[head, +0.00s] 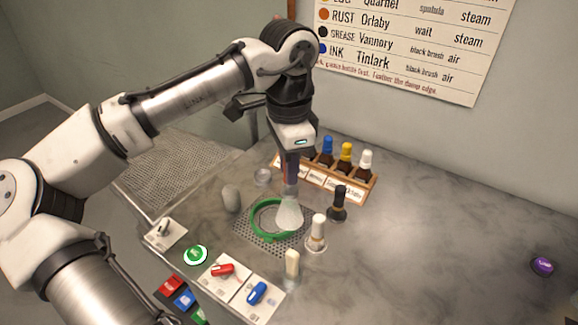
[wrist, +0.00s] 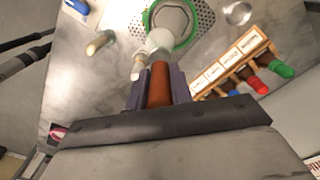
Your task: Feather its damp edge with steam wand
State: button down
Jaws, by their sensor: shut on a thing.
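My gripper (head: 291,155) is shut on a wand with a red-brown handle (wrist: 160,85), which points down. A pale, cloudy cone (head: 289,215) spreads below the wand in the head view; I cannot tell whether it is steam or the nozzle. It lies over the right part of a green hoop (head: 254,222), which sits on a perforated plate (head: 243,236). In the wrist view a grey patch of cloth (wrist: 172,18) shows inside the green hoop (wrist: 197,38), beyond the wand's pale end (wrist: 158,42). The damp edge itself cannot be made out.
A wooden rack (head: 352,191) of capped bottles stands behind. A black-topped item (head: 338,203), a white-topped one (head: 317,232) and a cream-topped one (head: 292,265) stand close right. A grey rounded object (head: 231,198) stands left. Red (head: 222,269) and blue (head: 257,292) switches are in front. The right counter is mostly clear.

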aim_at(289, 189)
jog(key=shift+r, duration=0.1)
notch_tip(289, 189, down, 6)
jog(key=b, duration=0.6)
jog(key=shift+b, duration=0.4)
jog(key=shift+r+p, duration=0.1)
jog(key=shift+p, duration=0.4)
jog(key=shift+w+d+p, duration=0.15)
jog(key=shift+w+p, duration=0.15)
jog(key=shift+w, duration=0.3)
jog(key=shift+w+d+p, duration=0.15)
jog(key=shift+w+p, duration=0.1)
jog(key=shift+w, duration=0.3)
jog(key=shift+w, duration=0.1)
